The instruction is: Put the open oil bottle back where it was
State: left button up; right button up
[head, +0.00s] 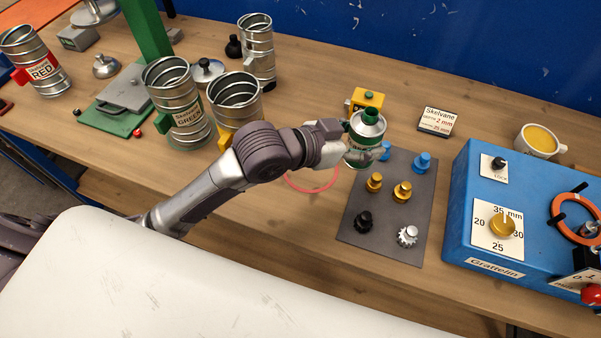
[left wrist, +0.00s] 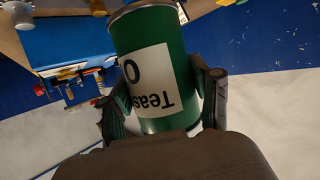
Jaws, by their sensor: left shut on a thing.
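The oil bottle (head: 364,141) is a green can with a white label and a silver top that has a small green opening in it. It is roughly upright near the far left corner of the grey mat (head: 424,215); I cannot tell whether its base touches anything. My left gripper (head: 354,146) is shut on the bottle. In the left wrist view the bottle (left wrist: 155,62) sits between the two dark fingers of the gripper (left wrist: 163,97), its label upside down. My right gripper does not show.
Brass, blue, black and silver fittings stand on the mat. A yellow block (head: 366,98) is behind the bottle, a small sign (head: 437,121) to its right. A blue machine (head: 520,252) and a cup (head: 537,142) are at the right. Duct cans (head: 178,101) crowd the left. A red ring (head: 313,188) marks bare wood.

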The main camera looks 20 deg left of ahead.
pick_arm(q)
jog(key=shift+s+f+g+h, duration=0.1)
jog(key=shift+f+g+h, duration=0.15)
jog(key=shift+g+h, duration=0.05)
jog(key=a+f, duration=0.3)
jog(key=s+a+f+p, duration=0.1)
jog(key=a+f, duration=0.6)
jog(key=shift+s+a+f, duration=0.25)
jog(key=shift+s+a, duration=0.15)
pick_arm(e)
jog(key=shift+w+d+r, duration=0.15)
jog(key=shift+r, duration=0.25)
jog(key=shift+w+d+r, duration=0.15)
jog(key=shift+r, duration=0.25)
pick_arm(q)
jog(key=shift+f, duration=0.2)
jog(key=o, duration=1.3)
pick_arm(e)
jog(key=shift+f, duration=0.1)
